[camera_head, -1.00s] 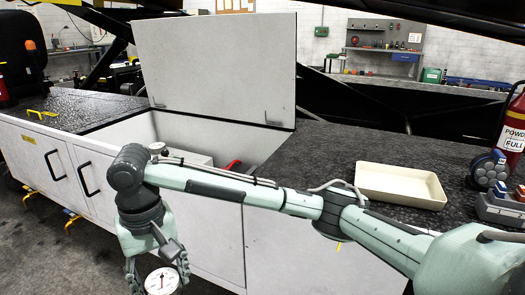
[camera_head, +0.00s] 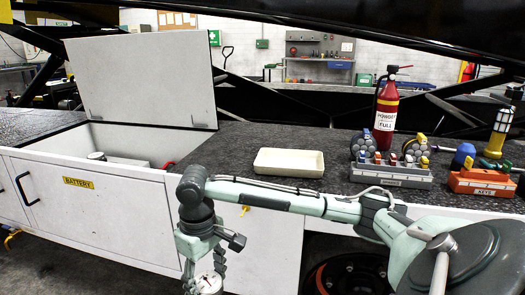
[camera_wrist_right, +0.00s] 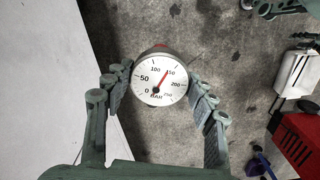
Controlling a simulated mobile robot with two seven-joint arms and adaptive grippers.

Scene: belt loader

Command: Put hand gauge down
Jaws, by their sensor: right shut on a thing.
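The hand gauge (camera_wrist_right: 160,78) has a round white dial marked BAR with a red needle. My right gripper (camera_wrist_right: 162,88) is shut on it, with a finger on each side of the dial in the right wrist view. In the head view the gauge (camera_head: 208,283) shows at the bottom edge, held by my right gripper (camera_head: 203,277) in front of the white cabinet and below the countertop. The lower part of the gripper is cut off there. My left gripper is not in view.
A cream tray (camera_head: 289,163) lies empty on the dark countertop (camera_head: 235,140). To its right stand a fire extinguisher (camera_head: 386,115), a grey holder (camera_head: 390,176) and an orange KEYS holder (camera_head: 483,181). An open bin (camera_head: 125,135) with a raised lid (camera_head: 140,80) is at left.

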